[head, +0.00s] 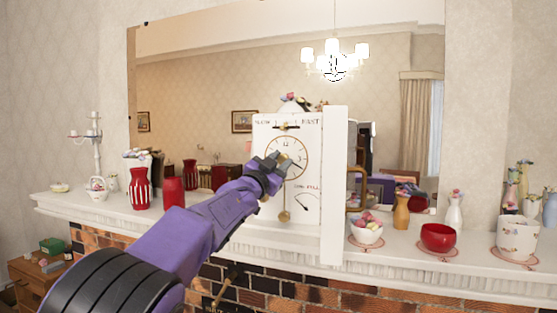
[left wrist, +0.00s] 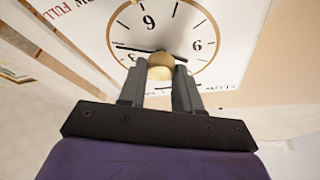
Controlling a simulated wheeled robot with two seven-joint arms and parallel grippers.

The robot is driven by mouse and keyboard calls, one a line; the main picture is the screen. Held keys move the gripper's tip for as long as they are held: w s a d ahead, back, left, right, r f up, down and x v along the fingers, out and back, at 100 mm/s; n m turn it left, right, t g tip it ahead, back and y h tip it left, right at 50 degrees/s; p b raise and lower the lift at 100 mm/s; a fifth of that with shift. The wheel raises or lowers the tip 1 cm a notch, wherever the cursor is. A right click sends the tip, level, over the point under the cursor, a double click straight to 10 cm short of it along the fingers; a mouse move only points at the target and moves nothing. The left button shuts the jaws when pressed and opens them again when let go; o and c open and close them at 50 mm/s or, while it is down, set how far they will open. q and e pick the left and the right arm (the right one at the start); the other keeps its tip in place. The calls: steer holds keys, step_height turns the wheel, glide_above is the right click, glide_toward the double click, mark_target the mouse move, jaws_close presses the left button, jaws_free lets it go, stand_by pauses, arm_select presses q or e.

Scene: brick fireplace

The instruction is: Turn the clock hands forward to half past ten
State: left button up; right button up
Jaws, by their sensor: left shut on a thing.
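The white clock (head: 262,215) stands on the mantel with its round dial (head: 302,147) facing me. My left gripper (head: 274,164) reaches in from the left and covers the dial's left and lower part. In the left wrist view its fingers (left wrist: 160,78) are shut on a round brass knob (left wrist: 160,62) at the dial's centre. That view shows the dial upside down. A long dark hand (left wrist: 135,49) points near the 3, slightly toward the 4. A short dark piece points toward the 9 to 10 side, partly hidden by the knob and fingers. My right gripper is out of view.
A tall white panel (head: 334,185) juts out at the clock's right edge. A pendulum (head: 284,215) hangs below the dial. A red vase (head: 141,190) and red cylinder stand left. A bowl (head: 367,237), red bowl (head: 438,237) and white pot (head: 518,237) stand right.

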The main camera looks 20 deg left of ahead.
arm_select(q)
steer(key=o, duration=1)
steer(key=shift+o, duration=0.2)
steer(key=b+v, duration=0.6)
steer(key=v, duration=0.4)
steer(key=shift+s, duration=0.25)
steer(key=shift+a+f, duration=0.1)
steer(key=shift+f, duration=0.05)
